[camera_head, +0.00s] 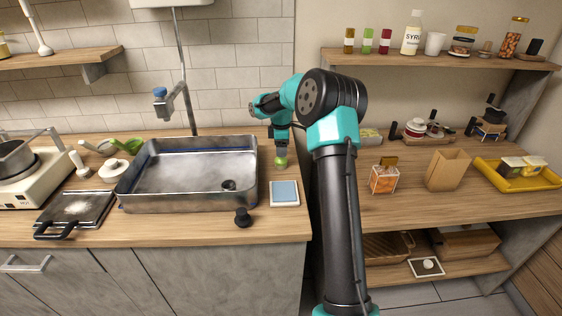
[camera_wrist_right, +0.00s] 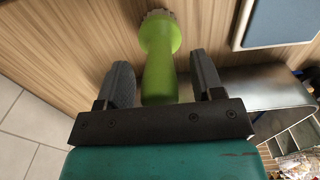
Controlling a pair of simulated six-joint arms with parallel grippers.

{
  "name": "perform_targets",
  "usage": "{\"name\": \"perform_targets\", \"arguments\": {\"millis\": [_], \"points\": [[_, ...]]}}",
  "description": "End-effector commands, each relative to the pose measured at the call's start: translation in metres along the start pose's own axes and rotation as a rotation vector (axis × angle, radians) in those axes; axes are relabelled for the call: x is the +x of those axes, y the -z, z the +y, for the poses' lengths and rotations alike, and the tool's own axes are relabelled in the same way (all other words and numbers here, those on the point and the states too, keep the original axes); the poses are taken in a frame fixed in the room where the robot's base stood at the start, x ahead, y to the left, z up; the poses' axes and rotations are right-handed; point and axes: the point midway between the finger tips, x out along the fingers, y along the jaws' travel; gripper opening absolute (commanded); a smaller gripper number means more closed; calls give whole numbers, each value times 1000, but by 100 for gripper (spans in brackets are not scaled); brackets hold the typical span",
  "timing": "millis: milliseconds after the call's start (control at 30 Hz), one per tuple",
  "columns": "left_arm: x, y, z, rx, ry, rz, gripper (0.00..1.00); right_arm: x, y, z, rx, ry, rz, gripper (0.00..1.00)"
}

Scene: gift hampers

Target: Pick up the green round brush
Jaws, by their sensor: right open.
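The green round brush (camera_head: 281,161) stands on the wooden counter to the right of the sink, under my right gripper. In the right wrist view the brush (camera_wrist_right: 160,70) shows its green handle between the two fingers, with its pale bristle end farther off against the wood. My right gripper (camera_wrist_right: 163,80) is open, one finger on each side of the handle, with a visible gap on the right side. In the head view my right gripper (camera_head: 281,147) is right above the brush and partly covers it. My left gripper is not in view.
A metal sink basin (camera_head: 190,201) stands left of the brush. A blue-and-white square pad (camera_head: 284,193) and a black knob-like object (camera_head: 242,217) lie in front. The counter's right edge is close by. A shelf with a yellow tray (camera_head: 514,180) stands at right.

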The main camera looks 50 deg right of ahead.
Motion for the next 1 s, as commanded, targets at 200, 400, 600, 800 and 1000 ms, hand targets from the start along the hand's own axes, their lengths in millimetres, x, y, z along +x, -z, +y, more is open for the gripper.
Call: {"name": "perform_targets", "arguments": {"millis": [200,400,600,800,1000], "points": [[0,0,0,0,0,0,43,0,0,0,0,0,0,51],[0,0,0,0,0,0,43,0,0,0,0,0,0,31],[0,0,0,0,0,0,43,0,0,0,0,0,0,12],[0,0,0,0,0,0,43,0,0,0,0,-1,0,7],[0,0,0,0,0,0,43,-3,0,0,0,-1,0,7]]}}
